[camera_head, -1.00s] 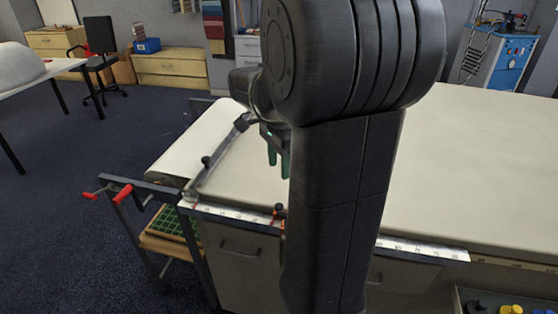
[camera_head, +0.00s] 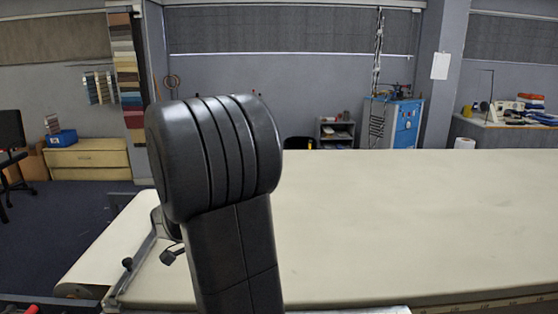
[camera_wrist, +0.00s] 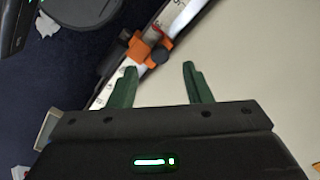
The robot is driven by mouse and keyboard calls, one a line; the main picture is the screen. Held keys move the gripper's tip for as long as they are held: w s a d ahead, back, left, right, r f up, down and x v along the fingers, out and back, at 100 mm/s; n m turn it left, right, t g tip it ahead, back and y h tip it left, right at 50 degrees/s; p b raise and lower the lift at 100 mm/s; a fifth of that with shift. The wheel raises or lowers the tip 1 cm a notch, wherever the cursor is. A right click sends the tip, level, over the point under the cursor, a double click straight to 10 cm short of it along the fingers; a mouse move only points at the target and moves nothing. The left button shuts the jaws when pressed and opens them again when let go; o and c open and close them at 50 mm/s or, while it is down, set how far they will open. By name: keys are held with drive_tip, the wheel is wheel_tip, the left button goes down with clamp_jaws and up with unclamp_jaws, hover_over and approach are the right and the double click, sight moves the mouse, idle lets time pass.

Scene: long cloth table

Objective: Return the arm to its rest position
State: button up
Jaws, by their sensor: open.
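My gripper (camera_wrist: 158,88) shows in the wrist view with its two green fingers apart and nothing between them. Past the fingertips is the edge of the long cloth table (camera_wrist: 260,60), with a metal ruler strip (camera_wrist: 180,18) along it. An orange clamp with black knobs (camera_wrist: 143,45) sits on that strip, apart from the fingers. In the head view my arm stands upright left of the middle and hides part of the table (camera_head: 400,220).
A metal bar with a black knob (camera_head: 138,262) lies across the table's left end, beside a cloth roll (camera_head: 100,265). The table top to the right is bare. A blue cabinet (camera_head: 405,124) and a wooden drawer chest (camera_head: 88,158) stand behind.

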wheel_tip(320, 180, down, 5)
drive_tip(key=shift+r, duration=0.1)
drive_tip(key=shift+d, duration=0.1)
drive_tip(key=shift+r, duration=0.1)
